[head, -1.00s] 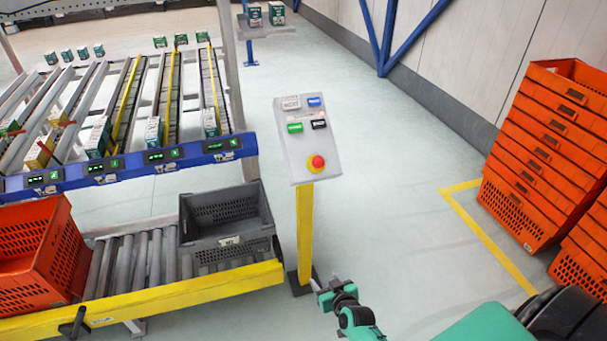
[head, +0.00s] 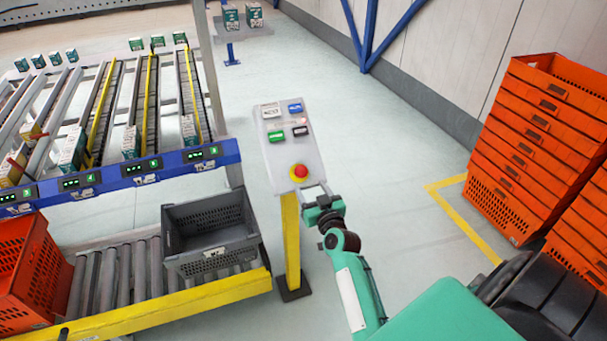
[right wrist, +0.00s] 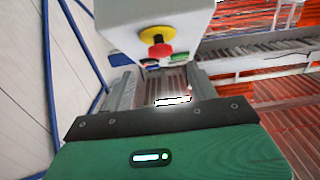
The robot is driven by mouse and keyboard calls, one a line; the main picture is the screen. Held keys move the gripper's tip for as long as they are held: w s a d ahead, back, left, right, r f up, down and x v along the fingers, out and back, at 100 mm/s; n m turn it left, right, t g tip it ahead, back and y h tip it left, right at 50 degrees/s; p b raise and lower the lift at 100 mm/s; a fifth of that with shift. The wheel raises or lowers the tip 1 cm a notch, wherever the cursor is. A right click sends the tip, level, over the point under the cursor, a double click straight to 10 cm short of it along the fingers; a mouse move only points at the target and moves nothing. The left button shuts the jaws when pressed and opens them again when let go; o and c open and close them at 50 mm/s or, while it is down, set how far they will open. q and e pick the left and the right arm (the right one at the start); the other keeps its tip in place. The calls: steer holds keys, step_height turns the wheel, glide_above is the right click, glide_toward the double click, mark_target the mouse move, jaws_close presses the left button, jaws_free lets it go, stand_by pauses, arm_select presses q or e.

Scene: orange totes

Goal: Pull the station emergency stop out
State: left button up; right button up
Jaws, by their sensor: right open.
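The emergency stop is a red mushroom button (head: 300,170) on a yellow round base, low on the sloped grey control panel (head: 284,138). The panel stands on a yellow post. In the right wrist view the red button (right wrist: 160,48) shows ahead of the fingers, near the top centre. My right gripper (head: 314,189) is just below and to the right of the button in the head view. Its fingers (right wrist: 155,88) are apart and empty, and I see no contact with the button. My left gripper is not in view.
Several small buttons (head: 285,122) sit higher on the panel. A grey tote (head: 212,255) rests on the roller conveyor left of the post. Stacked orange totes (head: 530,150) stand at the right. The floor between post and stack is clear.

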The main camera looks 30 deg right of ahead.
mark_target(303, 174)
steer(key=x, duration=0.5)
steer(key=shift+w+p, duration=0.35)
steer(key=shift+w+d, duration=0.2)
steer(key=shift+w, duration=0.4)
steer(key=shift+c, duration=0.5)
